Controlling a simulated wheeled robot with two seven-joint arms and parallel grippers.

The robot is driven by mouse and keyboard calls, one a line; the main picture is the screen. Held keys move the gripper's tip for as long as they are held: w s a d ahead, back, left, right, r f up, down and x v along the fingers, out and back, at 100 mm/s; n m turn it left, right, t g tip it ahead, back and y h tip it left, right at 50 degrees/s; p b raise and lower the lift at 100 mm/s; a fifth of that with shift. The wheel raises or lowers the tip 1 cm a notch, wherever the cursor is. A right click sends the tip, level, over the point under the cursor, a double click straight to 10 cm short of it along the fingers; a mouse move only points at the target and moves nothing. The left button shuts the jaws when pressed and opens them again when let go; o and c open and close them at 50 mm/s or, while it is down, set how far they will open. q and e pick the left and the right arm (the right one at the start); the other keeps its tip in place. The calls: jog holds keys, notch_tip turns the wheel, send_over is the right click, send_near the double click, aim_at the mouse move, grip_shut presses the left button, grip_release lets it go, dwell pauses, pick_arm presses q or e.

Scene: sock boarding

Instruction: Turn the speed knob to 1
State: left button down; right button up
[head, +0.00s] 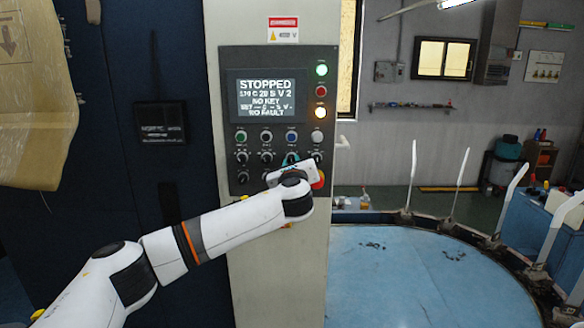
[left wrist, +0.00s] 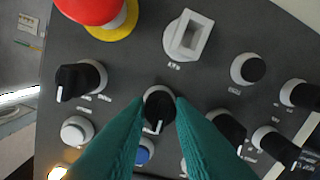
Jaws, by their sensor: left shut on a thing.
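The control panel (head: 279,118) is on a pale cabinet, with rows of buttons and dark knobs below a screen (head: 265,100). The screen reads STOPPED, NO KEY and NO FAULT, with a line that seems to end in "V 2". My left gripper (head: 291,160) is at the lower knobs and hides part of them. In the left wrist view its teal fingers (left wrist: 158,103) are shut on a black knob (left wrist: 158,108), whose white pointer points down in that view. Its label is not readable, so I cannot tell by name whether it is the speed knob. My right gripper is out of view.
A red mushroom button (left wrist: 90,8) with a yellow collar and a white slotted switch (left wrist: 190,38) are close to the gripped knob. Another black knob (left wrist: 78,80) is beside it. A round blue table (head: 425,270) with white upright boards (head: 515,180) stands at right.

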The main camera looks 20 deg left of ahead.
pick_arm(q)
jog(key=shift+n+b, duration=2.3)
jog(key=shift+n, duration=1.4)
jog(key=c, duration=1.3)
grip_release()
jog(key=shift+o, duration=0.2)
jog(key=shift+s, duration=0.1)
